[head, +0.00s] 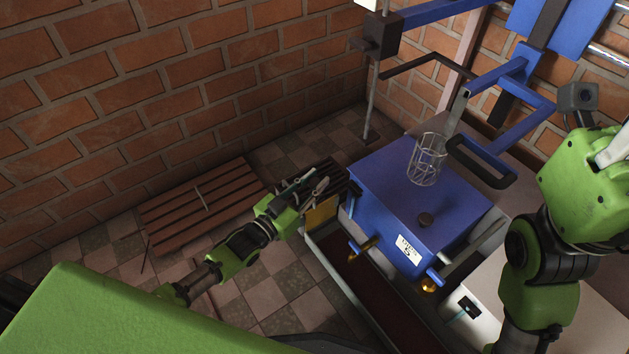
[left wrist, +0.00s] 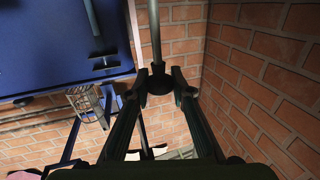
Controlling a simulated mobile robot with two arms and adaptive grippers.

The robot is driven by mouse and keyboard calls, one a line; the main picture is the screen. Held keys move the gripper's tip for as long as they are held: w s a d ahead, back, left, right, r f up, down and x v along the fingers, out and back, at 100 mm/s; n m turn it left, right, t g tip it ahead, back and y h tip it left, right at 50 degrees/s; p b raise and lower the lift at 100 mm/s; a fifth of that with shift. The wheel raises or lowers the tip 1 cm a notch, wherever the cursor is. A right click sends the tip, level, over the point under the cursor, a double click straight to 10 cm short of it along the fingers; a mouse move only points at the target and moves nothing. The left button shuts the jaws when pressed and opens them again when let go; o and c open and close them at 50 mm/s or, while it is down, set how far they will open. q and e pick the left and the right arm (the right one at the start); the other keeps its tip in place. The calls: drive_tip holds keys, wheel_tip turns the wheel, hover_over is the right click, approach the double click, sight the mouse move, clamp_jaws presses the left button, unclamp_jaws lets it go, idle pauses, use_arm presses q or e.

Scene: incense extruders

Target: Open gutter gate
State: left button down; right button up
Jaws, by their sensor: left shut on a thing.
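My left gripper (head: 318,187) is at the near-left corner of the blue machine, at the far end of the gutter (head: 365,290), a long trough with a dark red bed. A yellowish plate (head: 322,213), which looks like the gutter gate, stands just below the gripper at that end. In the left wrist view my left gripper (left wrist: 160,82) is shut on a dark round knob (left wrist: 159,83) at the end of a grey rod (left wrist: 155,30). How the rod joins the gate is hidden. My right arm shows at the right, but its fingertips do not.
The blue machine (head: 385,203) carries a wire basket (head: 427,160) and a dark knob. Brass spouts (head: 362,247) stick out over the gutter. A slatted wooden pallet (head: 200,205) lies on the tiled floor by the brick wall. A white box (head: 485,300) stands at the right.

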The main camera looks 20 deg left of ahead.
use_arm(q)
drive_tip(key=c, duration=1.8)
unclamp_jaws()
drive_tip(key=shift+o, duration=0.2)
drive_tip(key=shift+s, duration=0.1)
drive_tip(key=v, duration=1.2)
